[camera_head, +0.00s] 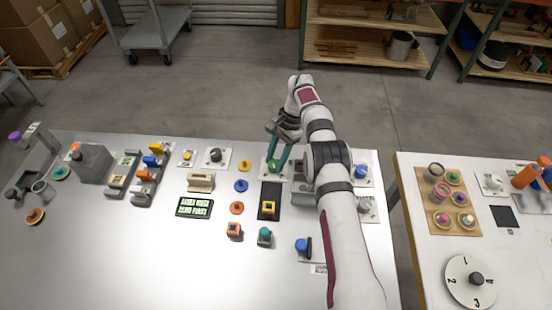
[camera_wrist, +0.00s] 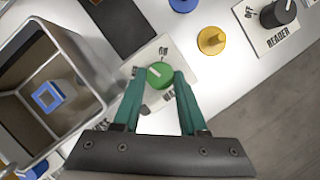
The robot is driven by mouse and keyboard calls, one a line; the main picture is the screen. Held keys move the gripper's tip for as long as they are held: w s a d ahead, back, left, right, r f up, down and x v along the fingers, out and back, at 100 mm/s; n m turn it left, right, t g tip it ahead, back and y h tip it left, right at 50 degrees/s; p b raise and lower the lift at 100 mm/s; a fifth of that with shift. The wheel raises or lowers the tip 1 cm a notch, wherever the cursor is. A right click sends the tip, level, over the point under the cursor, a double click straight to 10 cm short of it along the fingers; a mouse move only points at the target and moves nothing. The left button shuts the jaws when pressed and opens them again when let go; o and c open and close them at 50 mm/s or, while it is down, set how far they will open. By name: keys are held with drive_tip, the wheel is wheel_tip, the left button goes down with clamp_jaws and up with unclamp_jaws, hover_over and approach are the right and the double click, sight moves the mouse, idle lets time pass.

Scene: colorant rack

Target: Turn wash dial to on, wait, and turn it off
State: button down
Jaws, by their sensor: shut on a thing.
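The wash dial is a green round knob (camera_wrist: 159,74) on a white plate (camera_wrist: 183,66). My gripper (camera_wrist: 160,78) has its two green fingers on either side of the knob, closed on it. A white pointer mark on the knob's top points toward the upper left in the wrist view. The small labels on the plate are too blurred to read surely, and the fingers cover part of the plate. In the head view, my gripper (camera_head: 275,164) reaches down over the same plate, and the fingers mostly hide the knob.
An open metal basin (camera_wrist: 62,42) with a blue square piece (camera_wrist: 48,96) inside stands close left of the dial. A black reader dial (camera_wrist: 278,13), a yellow knobbed disc (camera_wrist: 211,40) and a black pad (camera_wrist: 112,22) are nearby. A second table (camera_head: 420,250) stands right.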

idle(0.3)
drive_tip(key=shift+c, duration=2.2)
unclamp_jaws()
